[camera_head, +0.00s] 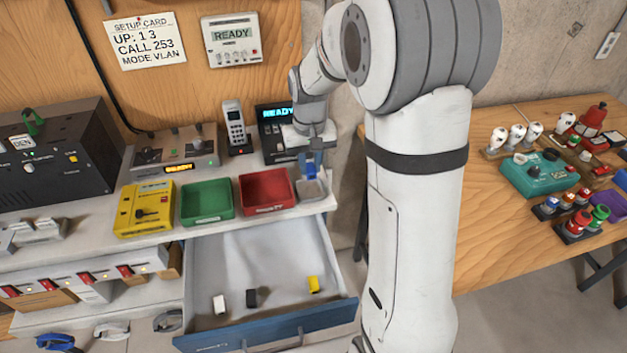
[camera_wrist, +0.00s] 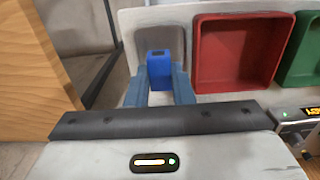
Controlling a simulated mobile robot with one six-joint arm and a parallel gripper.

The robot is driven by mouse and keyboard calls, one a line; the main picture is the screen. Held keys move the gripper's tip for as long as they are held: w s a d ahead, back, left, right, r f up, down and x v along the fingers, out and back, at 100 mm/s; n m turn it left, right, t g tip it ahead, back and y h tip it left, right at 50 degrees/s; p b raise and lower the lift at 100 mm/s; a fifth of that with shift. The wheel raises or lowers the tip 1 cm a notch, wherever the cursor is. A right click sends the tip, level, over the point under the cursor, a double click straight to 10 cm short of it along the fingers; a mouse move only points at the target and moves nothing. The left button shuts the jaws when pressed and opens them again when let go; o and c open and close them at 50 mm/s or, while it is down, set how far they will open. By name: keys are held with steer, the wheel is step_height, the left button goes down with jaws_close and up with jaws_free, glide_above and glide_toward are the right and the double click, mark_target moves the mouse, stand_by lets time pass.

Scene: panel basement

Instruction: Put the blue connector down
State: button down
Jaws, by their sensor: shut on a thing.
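The blue connector (camera_wrist: 159,70) is a small upright block with a dark opening in its top. It sits between the two blue fingers of my gripper (camera_wrist: 160,90), which is shut on it. In the head view my gripper (camera_head: 312,170) is above a small grey tray (camera_head: 311,190) at the right end of the shelf, right of the red bin. In that view the connector is hard to tell apart from the fingers. I cannot tell whether the connector touches the tray floor.
A red bin (camera_head: 266,190), a green bin (camera_head: 207,201) and a yellow device (camera_head: 143,209) stand in a row on the shelf. An open drawer (camera_head: 262,265) below holds a white, a black and a yellow connector. A phone (camera_head: 235,125) stands behind.

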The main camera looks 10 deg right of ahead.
mark_target(310, 190)
steer(key=shift+f+p, duration=0.3)
steer(key=shift+f, duration=2.55)
steer(key=shift+f, duration=0.15)
steer(key=c, duration=1.5)
jaws_free()
steer(key=shift+c, duration=0.2)
